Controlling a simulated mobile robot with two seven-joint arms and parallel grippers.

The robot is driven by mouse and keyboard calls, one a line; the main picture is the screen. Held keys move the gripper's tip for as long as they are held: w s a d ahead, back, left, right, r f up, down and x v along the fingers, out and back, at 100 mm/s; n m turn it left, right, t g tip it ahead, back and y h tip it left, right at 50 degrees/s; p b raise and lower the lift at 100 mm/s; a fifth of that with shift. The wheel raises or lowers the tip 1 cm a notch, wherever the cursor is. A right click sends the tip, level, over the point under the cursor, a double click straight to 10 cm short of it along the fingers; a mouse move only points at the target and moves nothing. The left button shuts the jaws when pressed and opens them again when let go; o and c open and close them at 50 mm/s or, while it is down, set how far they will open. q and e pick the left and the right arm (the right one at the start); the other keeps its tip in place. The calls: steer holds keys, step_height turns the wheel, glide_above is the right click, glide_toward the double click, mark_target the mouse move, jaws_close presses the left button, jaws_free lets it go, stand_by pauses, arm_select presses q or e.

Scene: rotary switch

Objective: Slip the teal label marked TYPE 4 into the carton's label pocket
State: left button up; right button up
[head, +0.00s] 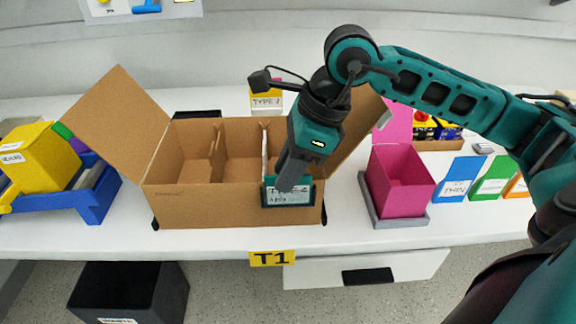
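The open brown carton (215,203) stands on the white table with its flaps spread. A dark-framed label pocket (311,193) is on the right part of its front face. The teal label (270,190), with a pale printed panel, is at this pocket, lower part within the frame as far as I can see. Its print is too small to read surely. My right gripper (287,184) reaches down from the upper right, its fingers overlapping the label and appearing shut on it; the rear finger is hidden. My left gripper is out of view.
A pink box (402,190) on a grey tray stands right of the carton, with blue (458,182) and green (492,178) cards beyond. A yellow box (40,158) in a blue holder (92,202) is at left. A yellow T1 tag (272,259) marks the table edge.

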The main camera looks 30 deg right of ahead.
steer(key=shift+o, duration=1)
steer(key=shift+d+r, duration=0.1)
steer(key=shift+r, duration=0.25)
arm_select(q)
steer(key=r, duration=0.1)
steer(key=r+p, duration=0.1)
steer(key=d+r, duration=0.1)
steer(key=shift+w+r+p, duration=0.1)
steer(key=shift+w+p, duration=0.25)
arm_select(e)
steer(key=v, duration=1.2)
steer(key=shift+s+r, duration=0.1)
